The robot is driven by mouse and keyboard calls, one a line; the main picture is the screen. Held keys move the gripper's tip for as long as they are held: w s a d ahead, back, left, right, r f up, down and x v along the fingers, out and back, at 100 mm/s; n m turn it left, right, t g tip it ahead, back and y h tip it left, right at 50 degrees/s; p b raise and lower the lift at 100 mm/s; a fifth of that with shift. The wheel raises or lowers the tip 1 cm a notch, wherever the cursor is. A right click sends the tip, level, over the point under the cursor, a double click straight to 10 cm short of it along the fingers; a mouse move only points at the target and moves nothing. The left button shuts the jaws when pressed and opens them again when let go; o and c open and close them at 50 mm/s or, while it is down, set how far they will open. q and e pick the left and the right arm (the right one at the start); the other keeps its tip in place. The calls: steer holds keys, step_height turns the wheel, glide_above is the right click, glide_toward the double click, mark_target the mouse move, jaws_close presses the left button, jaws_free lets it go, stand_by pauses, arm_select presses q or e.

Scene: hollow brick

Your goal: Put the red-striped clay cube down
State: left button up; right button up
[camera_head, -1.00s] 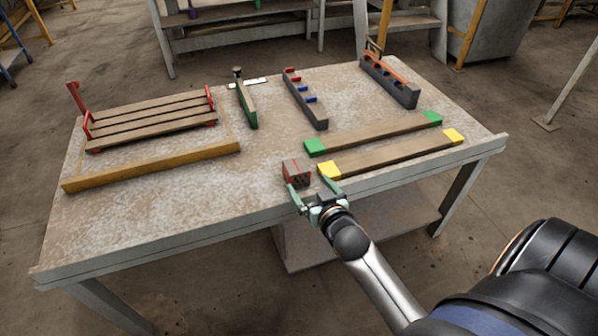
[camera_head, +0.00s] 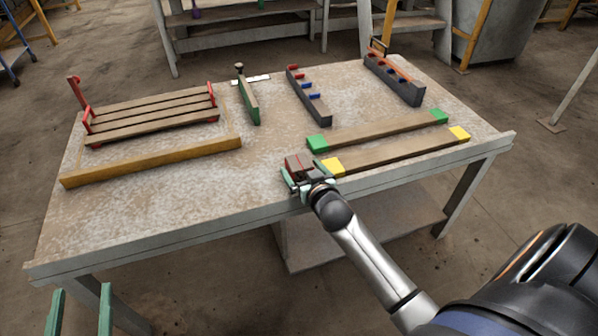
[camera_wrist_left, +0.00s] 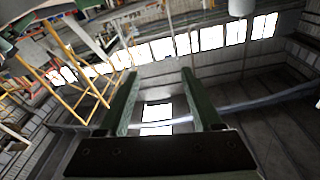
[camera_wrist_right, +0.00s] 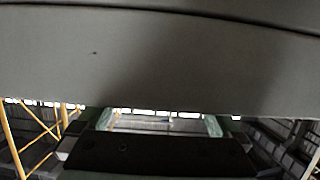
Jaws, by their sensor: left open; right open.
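The red-striped clay cube (camera_head: 297,162) is a small brownish block with a red stripe, near the front edge of the worktable (camera_head: 200,205). It sits just left of the yellow-ended board. My right gripper (camera_head: 303,178) is open, close up against the near side of the cube. Its fingers appear to lie at the cube's sides, but contact is unclear and its lower part is hidden. The cube cannot be made out in the right wrist view. My left gripper (camera_head: 80,305) is open and empty, low in front of the table; its fingers also show in the left wrist view (camera_wrist_left: 160,95).
A yellow-ended board (camera_head: 400,154) and a green-ended board (camera_head: 380,130) lie right of the cube. A slatted rack (camera_head: 150,118) with a yellow-brown bar (camera_head: 150,163) is at left. Notched rails (camera_head: 308,97) stand behind. The front left tabletop is clear.

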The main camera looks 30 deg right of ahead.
arm_select(q)
steer(key=shift+s+r+t+h, duration=0.1)
steer(key=shift+r+t+h, duration=0.2)
steer(key=shift+r, duration=0.65)
arm_select(e)
steer(key=shift+w+d+f, duration=0.1)
steer(key=shift+w, duration=0.35)
steer(key=c, duration=1.2)
steer(key=shift+c, duration=0.5)
